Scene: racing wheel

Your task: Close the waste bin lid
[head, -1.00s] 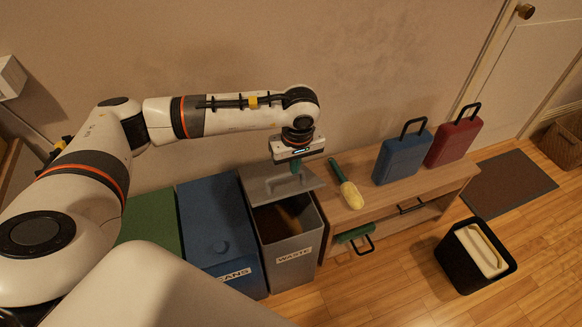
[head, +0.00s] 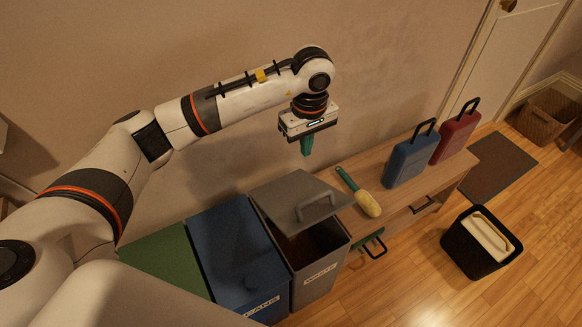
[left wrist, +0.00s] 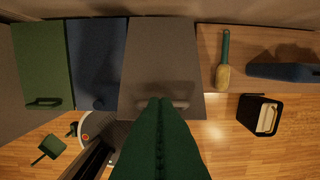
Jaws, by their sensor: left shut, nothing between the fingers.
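The waste bin (head: 322,277) is a grey box with a WASTE label on its front. Its grey lid (head: 295,198) is hinged at the back and tilted partly open, with a dark gap at the front and a bar handle (head: 317,207). The lid also shows in the left wrist view (left wrist: 160,60), below the fingers. My left gripper (head: 307,150), with green fingers, is shut and empty, pointing down above and behind the lid, apart from it. In the left wrist view its fingers (left wrist: 158,105) hide part of the lid's front edge. My right gripper is not in view.
A blue cans bin (head: 230,250) and a green bin (head: 165,262) stand to the left. A wooden bench (head: 400,160) at right holds a brush (head: 360,195), a blue case (head: 408,162) and a red case (head: 457,136). A black bin (head: 480,245) stands on the floor.

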